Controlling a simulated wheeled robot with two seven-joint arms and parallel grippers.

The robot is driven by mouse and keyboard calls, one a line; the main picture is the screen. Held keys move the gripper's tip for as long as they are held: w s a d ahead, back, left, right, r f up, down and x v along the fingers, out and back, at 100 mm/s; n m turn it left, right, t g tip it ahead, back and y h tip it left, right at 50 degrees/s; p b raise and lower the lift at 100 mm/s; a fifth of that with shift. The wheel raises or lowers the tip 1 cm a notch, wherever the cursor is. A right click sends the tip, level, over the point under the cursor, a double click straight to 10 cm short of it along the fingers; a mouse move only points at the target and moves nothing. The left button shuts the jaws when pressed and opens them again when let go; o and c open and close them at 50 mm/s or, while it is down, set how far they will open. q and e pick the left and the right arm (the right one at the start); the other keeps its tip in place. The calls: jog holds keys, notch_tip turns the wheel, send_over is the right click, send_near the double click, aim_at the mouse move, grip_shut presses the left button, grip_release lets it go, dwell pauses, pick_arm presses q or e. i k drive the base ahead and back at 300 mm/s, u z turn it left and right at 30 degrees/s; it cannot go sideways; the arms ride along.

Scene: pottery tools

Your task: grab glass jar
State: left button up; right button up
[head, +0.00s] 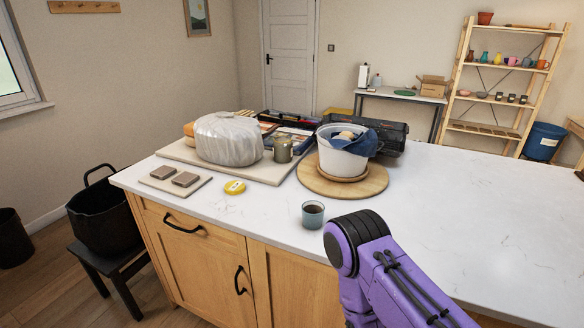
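A small blue-grey glass jar or tumbler (313,215) with dark contents stands upright near the front edge of the white worktop (450,215). I cannot tell for certain that it is a jar. A second small olive-brown jar or mug (283,151) stands farther back, beside a plastic-wrapped lump (228,138). A purple link of my arm rises at the lower right, close to the glass in the picture. Neither gripper shows in the head view.
A white pot (343,158) with a blue cloth stands on a round wooden board (312,176). A yellow round item (235,187) and a small board with two brown blocks (186,179) lie to the left. The worktop's right side is clear.

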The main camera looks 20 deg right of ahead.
aim_at(282, 148)
jog(key=u, duration=1.3)
jog(key=i, duration=1.5)
jog(key=z, duration=2.5)
